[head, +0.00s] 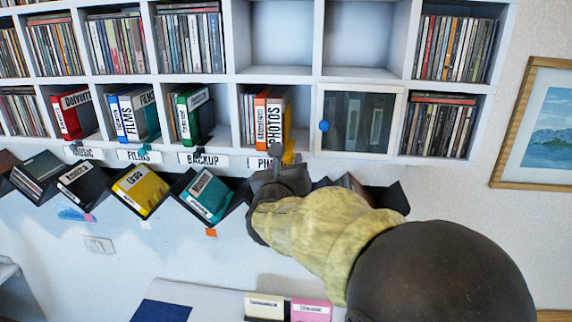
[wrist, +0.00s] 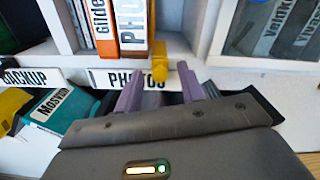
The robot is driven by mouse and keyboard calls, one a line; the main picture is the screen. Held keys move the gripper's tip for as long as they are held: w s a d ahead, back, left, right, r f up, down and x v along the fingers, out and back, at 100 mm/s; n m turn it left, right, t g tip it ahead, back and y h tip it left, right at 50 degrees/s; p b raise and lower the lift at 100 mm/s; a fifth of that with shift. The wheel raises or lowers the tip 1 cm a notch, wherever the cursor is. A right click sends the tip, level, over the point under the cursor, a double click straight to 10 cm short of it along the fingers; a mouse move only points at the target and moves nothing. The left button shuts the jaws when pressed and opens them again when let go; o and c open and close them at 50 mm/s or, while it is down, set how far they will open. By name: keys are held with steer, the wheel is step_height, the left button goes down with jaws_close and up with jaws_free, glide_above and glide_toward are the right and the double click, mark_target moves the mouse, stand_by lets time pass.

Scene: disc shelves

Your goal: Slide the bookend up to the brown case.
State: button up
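The yellow bookend (wrist: 158,58) stands at the front of the PHOTOS compartment, right of the cases; a bit of it shows in the head view (head: 289,152). The case beside it has a white label reading PHOTOS (head: 274,122) and a brownish side; it is probably the brown case. An orange case (head: 260,118) stands left of it. My gripper (wrist: 158,76) is open, its two purple fingers apart at the compartment's front edge, with yellow parts of the bookend between and near the tips. I cannot tell whether they touch. In the head view my arm hides the fingers' lower part.
A glass door with a blue knob (head: 324,126) closes the compartment to the right. The label strip (wrist: 112,80) runs below the shelf edge. Tilted black holders with cases, including a teal one (head: 207,194), hang below. Free room shows right of the bookend.

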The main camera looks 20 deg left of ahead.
steer(key=shift+s, duration=0.1)
steer(key=shift+s+d+f+b, duration=0.1)
steer(key=shift+s+b, duration=0.4)
steer(key=shift+s, duration=0.1)
steer(key=s+d+b, duration=0.2)
steer(key=s+b, duration=0.4)
steer(key=s, duration=0.9)
steer(key=shift+s+d, duration=0.25)
steer(key=shift+s, duration=0.15)
